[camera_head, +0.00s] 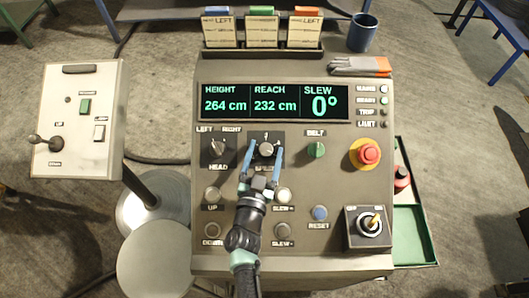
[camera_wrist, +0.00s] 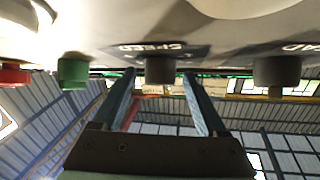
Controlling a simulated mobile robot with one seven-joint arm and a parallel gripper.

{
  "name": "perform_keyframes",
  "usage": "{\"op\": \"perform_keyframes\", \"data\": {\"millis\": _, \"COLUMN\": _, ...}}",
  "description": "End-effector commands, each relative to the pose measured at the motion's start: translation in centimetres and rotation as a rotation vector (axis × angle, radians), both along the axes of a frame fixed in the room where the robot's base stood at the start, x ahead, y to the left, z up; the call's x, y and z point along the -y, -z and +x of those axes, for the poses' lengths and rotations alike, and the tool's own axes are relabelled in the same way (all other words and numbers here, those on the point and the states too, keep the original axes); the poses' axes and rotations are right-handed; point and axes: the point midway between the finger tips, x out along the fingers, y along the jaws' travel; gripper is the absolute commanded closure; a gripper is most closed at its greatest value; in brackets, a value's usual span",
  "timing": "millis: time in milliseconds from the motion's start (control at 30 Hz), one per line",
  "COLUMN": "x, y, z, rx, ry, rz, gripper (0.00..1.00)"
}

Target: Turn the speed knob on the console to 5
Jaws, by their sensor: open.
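The speed knob (camera_head: 266,149) is a dark round knob with a grey cap on a black plate, in the middle of the console (camera_head: 230,180). My gripper (camera_head: 265,153) is open, with one blue finger on each side of the knob. In the wrist view, the knob (camera_wrist: 160,69) shows between the two fingertips (camera_wrist: 159,76), with gaps on both sides. The upside-down SPEED label is beside it. A small mark above the knob is too small to read, and the knob's setting cannot be told.
The head knob (camera_head: 218,148) is left of the speed knob, the green belt knob (camera_head: 316,150) right. A red stop button (camera_head: 368,153) and a key switch (camera_head: 369,223) are on the right. The display (camera_head: 273,102) reads height 264 cm, reach 232 cm, slew 0°.

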Motion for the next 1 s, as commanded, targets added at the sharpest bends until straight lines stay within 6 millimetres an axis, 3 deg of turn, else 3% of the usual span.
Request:
{"op": "perform_keyframes", "data": {"millis": 233, "x": -0.3, "y": 0.1, "z": -1.6, "rx": -0.003, "ry": -0.001, "rz": 0.001, "gripper": 0.25}}
{"op": "perform_keyframes", "data": {"millis": 733, "x": -2.1, "y": 0.1, "z": -10.6, "rx": -0.002, "ry": 0.000, "rz": 0.000, "gripper": 0.25}}
{"op": "perform_keyframes", "data": {"millis": 1000, "x": -2.6, "y": -0.1, "z": -12.6, "rx": 0.000, "ry": 0.000, "rz": 0.000, "gripper": 0.25}}
